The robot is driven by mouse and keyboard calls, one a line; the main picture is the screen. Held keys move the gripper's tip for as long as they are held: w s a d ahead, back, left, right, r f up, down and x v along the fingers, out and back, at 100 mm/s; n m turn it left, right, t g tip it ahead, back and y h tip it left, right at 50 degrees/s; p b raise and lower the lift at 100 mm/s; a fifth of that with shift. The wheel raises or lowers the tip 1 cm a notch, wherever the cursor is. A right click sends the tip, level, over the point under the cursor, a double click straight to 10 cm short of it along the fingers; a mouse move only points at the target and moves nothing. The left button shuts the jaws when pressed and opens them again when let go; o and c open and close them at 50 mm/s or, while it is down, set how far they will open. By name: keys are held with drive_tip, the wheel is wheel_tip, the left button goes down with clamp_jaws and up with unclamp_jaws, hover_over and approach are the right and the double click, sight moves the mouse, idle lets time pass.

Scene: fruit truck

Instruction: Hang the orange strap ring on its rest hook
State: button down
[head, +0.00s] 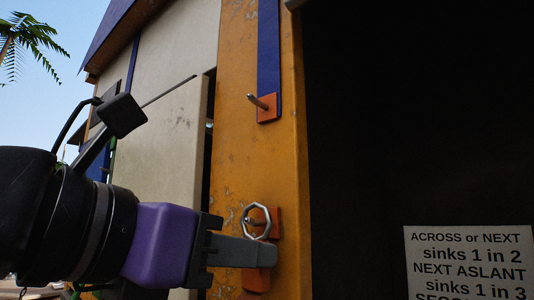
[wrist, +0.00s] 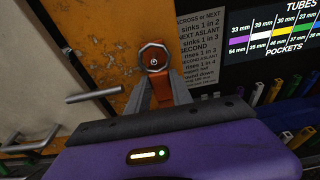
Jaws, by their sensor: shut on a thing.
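The strap ring is a silver, many-sided ring (head: 259,205) in front of the orange post; it also shows in the wrist view (wrist: 142,58). An orange strap (head: 259,280) hangs below it, and my gripper (head: 262,252) is shut on this strap just under the ring. In the wrist view the orange strap (wrist: 161,88) runs between the two grey fingers. A short metal peg (head: 252,221) on an orange plate shows within the ring's opening. I cannot tell whether the ring is around the peg or only in front of it.
A second metal peg (head: 258,102) sticks out of an orange plate at the lower end of a blue strip (head: 269,45), higher on the post (head: 232,150). A grey rod (wrist: 92,95) juts out left of my fingers. A dark opening and a printed sign (head: 468,262) lie to the right.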

drive_tip(key=shift+w+d+f+b, duration=0.35)
drive_tip(key=shift+w+f+b, duration=0.1)
drive_tip(key=shift+b, duration=0.1)
idle(0.8)
idle(0.5)
drive_tip(key=c, duration=1.1)
unclamp_jaws()
drive_tip(key=shift+o, duration=0.2)
drive_tip(key=v, duration=0.7)
drive_tip(key=shift+s+a+b, duration=0.2)
drive_tip(key=shift+s+b, duration=0.1)
